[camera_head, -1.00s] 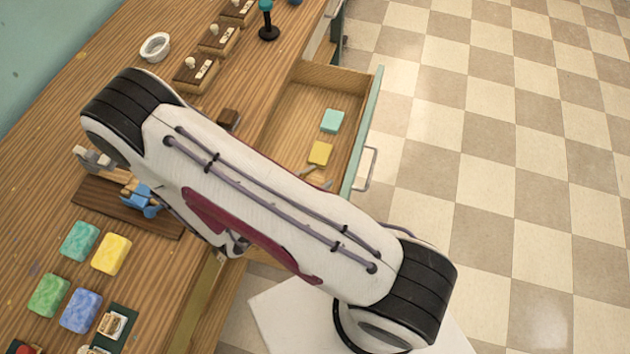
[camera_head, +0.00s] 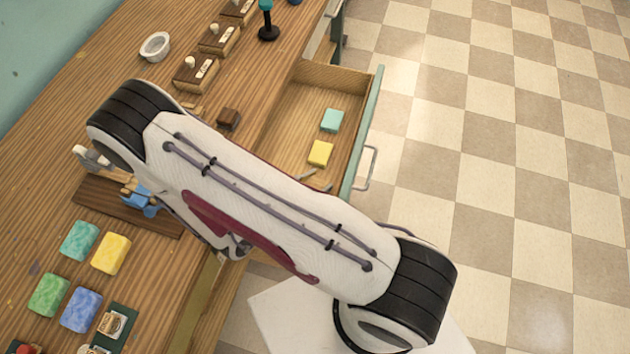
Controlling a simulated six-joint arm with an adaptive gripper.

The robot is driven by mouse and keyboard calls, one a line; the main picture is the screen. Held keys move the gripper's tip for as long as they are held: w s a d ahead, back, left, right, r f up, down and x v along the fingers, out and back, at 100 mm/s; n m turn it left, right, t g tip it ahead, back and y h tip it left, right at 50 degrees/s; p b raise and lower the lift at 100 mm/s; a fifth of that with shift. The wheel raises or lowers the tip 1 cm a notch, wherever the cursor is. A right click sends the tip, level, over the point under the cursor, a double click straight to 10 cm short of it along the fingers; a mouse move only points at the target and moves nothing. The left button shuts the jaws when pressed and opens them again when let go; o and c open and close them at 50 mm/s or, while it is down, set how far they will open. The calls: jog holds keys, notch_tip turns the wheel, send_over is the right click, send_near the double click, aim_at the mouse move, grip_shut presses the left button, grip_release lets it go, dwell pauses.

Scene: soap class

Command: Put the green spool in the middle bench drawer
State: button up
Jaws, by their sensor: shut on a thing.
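The green spool cannot be made out; the arm covers part of the bench and drawer. An open bench drawer (camera_head: 345,87) sticks out from the bench's right side. It appears to be the middle one. It holds a teal block (camera_head: 332,120) and a yellow block (camera_head: 320,153), with thin grey pieces (camera_head: 308,174) beside the arm. Its near end is hidden by the arm.
Four soap-like blocks, including a green one (camera_head: 48,295), lie at the lower left. A brown board (camera_head: 92,205) carries a blue-and-wood device. Wooden boxes (camera_head: 195,74), a small brown block (camera_head: 229,118), a white ring (camera_head: 155,46) and a teal-topped black stand (camera_head: 268,32) occupy the bench.

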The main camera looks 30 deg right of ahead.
aim_at(319, 180)
jog(key=shift+f, duration=0.2)
jog(key=o, duration=1.1)
jog(key=shift+r, duration=0.1)
jog(key=shift+r, duration=0.4)
jog(key=shift+a+r, duration=0.2)
jog(key=v, duration=0.2)
jog(key=shift+s+a, duration=0.1)
jog(key=shift+a, duration=0.15)
notch_tip(319, 180, up, 7)
jog(key=shift+r, duration=0.1)
